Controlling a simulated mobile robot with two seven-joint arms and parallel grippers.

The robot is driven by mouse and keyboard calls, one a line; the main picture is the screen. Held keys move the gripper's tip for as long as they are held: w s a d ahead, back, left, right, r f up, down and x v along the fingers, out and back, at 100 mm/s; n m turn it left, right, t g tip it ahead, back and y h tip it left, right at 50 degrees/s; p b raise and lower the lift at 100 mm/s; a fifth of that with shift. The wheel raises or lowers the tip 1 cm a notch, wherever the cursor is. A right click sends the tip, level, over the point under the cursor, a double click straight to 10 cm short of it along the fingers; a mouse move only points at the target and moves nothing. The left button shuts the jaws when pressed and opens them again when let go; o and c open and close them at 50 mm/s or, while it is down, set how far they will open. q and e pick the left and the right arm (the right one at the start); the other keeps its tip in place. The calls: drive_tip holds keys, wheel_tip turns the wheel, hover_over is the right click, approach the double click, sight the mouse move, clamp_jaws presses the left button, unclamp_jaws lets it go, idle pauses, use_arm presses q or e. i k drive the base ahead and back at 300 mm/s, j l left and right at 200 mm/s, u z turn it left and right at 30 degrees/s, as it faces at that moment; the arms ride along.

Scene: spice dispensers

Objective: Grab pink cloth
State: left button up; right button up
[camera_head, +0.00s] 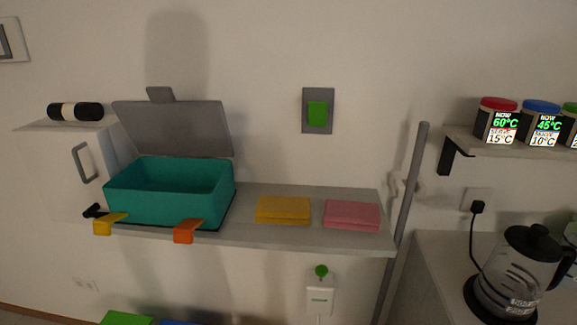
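A folded pink cloth (351,214) lies flat on the right part of the wall shelf (360,240), near its front edge. A folded yellow cloth (284,209) lies just to its left, with a small gap between them. Neither of my grippers shows in the head view, and nothing touches the pink cloth.
A teal box (150,206) with its grey lid (175,128) raised stands on the shelf's left part. A grey pole (405,210) rises just right of the shelf. A kettle (508,275) stands on the counter at lower right. Labelled jars (497,122) stand on an upper-right shelf.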

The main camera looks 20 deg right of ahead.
sight(365, 216)
drive_tip(key=z, duration=1.05)
drive_tip(key=i+l+z, duration=0.15)
drive_tip(key=l+z, duration=0.2)
drive_tip(key=i+l+z, duration=0.3)
drive_tip(key=l, duration=0.15)
drive_tip(key=k, duration=0.05)
